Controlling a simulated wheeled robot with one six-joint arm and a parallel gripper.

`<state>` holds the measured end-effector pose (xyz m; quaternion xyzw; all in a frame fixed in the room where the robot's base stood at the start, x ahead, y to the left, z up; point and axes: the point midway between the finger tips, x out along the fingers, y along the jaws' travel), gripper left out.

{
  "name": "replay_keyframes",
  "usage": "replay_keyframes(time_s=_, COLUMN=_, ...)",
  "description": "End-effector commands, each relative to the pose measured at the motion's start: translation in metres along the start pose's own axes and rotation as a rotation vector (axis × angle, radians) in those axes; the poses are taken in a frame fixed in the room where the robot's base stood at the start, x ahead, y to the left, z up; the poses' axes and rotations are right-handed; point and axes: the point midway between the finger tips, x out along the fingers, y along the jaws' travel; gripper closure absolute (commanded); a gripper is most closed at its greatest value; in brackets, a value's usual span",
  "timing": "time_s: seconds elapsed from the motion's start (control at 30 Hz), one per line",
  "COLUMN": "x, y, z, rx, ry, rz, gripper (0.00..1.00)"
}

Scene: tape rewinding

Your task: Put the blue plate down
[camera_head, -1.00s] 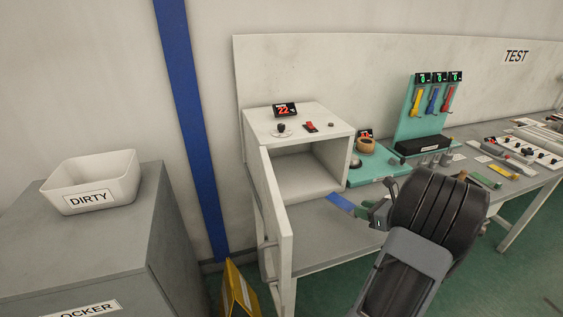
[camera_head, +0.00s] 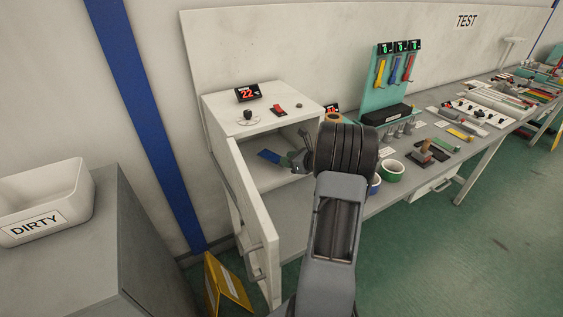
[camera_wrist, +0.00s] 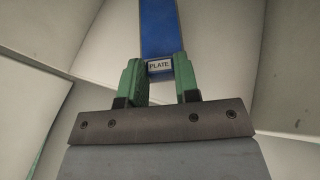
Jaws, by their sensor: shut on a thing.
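The blue plate (camera_head: 269,156) is a flat blue strip inside the open white box (camera_head: 218,110). In the wrist view the blue plate (camera_wrist: 158,28) carries a white label reading PLATE. My gripper (camera_wrist: 159,72) is shut on its labelled end, one green jaw on each side. In the head view my gripper (camera_head: 297,160) reaches through the front opening of the box. I cannot tell whether the plate touches the box floor. My arm hides the right part of the opening.
The box door (camera_head: 253,220) stands open toward the front left. A red switch, a knob and a display reading 22 (camera_head: 248,92) are on the box top. A tool rack (camera_head: 387,80) and several cups stand to the right. A white DIRTY bin (camera_head: 42,205) is at left.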

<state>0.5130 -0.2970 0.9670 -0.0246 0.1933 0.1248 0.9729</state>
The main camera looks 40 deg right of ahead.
Motion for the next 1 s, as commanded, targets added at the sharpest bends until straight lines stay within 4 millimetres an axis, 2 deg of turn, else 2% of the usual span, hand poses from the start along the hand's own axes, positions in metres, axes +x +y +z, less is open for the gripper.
replay_keyframes(time_s=0.1, x=0.012, y=0.000, z=0.006, rx=0.000, ry=-0.001, rz=0.000, gripper=1.00)
replay_keyframes(time_s=0.27, x=0.018, y=0.000, z=0.008, rx=0.001, ry=-0.001, rz=0.000, gripper=1.00)
replay_keyframes(time_s=0.4, x=0.034, y=0.001, z=0.013, rx=0.001, ry=0.000, rz=0.002, gripper=1.00)
replay_keyframes(time_s=0.5, x=0.038, y=0.000, z=-0.004, rx=0.005, ry=0.002, rz=0.000, gripper=1.00)
replay_keyframes(time_s=0.63, x=0.043, y=0.000, z=-0.016, rx=0.003, ry=0.000, rz=-0.001, gripper=1.00)
replay_keyframes(time_s=1.0, x=0.044, y=0.000, z=-0.020, rx=0.000, ry=-0.001, rz=-0.001, gripper=1.00)
